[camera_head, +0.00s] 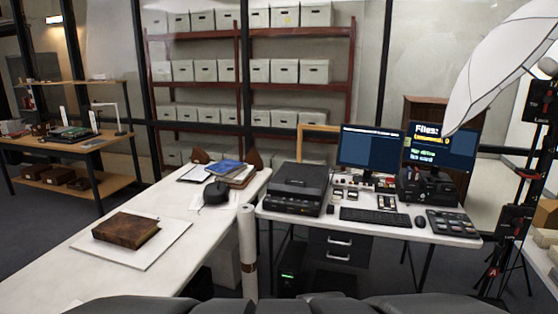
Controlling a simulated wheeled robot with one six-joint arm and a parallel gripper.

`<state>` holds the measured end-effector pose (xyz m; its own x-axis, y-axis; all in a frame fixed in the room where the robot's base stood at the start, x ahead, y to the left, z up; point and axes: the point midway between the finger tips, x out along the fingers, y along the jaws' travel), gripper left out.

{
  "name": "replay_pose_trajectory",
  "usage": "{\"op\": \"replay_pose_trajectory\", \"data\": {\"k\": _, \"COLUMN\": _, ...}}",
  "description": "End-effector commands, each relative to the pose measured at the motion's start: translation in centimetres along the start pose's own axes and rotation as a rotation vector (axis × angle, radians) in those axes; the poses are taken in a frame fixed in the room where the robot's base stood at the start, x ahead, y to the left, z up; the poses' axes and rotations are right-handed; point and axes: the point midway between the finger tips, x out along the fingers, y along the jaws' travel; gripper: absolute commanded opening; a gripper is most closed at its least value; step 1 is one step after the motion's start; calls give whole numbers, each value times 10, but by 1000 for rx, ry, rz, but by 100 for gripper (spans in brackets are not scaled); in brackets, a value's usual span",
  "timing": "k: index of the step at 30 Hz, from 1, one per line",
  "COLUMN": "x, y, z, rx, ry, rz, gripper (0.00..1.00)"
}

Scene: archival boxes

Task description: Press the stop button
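No stop button can be clearly told at this distance. On the right desk (300,214), a dark control panel (453,222) with several small keys lies at the right end. Small devices (385,202) with coloured keys stand behind the keyboard (375,216), below the left monitor (370,149). The right monitor (440,148) shows "Files:" and further coloured text lines. A black flat machine (297,188) sits at the desk's left end. My gripper is not in view.
A long white table (185,255) on the left bears a brown book (126,230) on a white board. A rolled paper tube (247,240) stands between table and desk. A photo umbrella (495,75) and stand are at right. Shelves of boxes (285,71) line the back.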

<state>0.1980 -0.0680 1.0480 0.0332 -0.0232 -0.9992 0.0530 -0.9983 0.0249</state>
Motion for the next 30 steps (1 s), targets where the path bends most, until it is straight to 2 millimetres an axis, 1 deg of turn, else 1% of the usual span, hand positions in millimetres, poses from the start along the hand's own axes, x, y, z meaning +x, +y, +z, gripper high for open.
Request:
{"op": "replay_pose_trajectory", "data": {"k": 5, "x": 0, "y": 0, "z": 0, "rx": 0, "ry": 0, "rz": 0, "gripper": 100}}
{"op": "replay_pose_trajectory", "data": {"k": 9, "x": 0, "y": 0, "z": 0, "rx": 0, "ry": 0, "rz": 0, "gripper": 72}}
{"op": "replay_pose_trajectory", "data": {"k": 11, "x": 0, "y": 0, "z": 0, "rx": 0, "ry": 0, "rz": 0, "gripper": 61}}
{"op": "replay_pose_trajectory", "data": {"k": 12, "x": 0, "y": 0, "z": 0, "rx": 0, "ry": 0, "rz": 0, "gripper": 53}}
{"op": "replay_pose_trajectory", "data": {"k": 14, "x": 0, "y": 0, "z": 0, "rx": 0, "ry": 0, "rz": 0, "gripper": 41}}
{"op": "replay_pose_trajectory", "data": {"k": 18, "x": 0, "y": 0, "z": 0, "rx": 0, "ry": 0, "rz": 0, "gripper": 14}}
{"op": "replay_pose_trajectory", "data": {"k": 20, "x": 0, "y": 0, "z": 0, "rx": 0, "ry": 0, "rz": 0, "gripper": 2}}
{"op": "replay_pose_trajectory", "data": {"k": 21, "x": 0, "y": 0, "z": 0, "rx": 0, "ry": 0, "rz": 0, "gripper": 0}}
{"op": "replay_pose_trajectory", "data": {"k": 30, "x": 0, "y": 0, "z": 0, "rx": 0, "ry": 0, "rz": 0, "gripper": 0}}
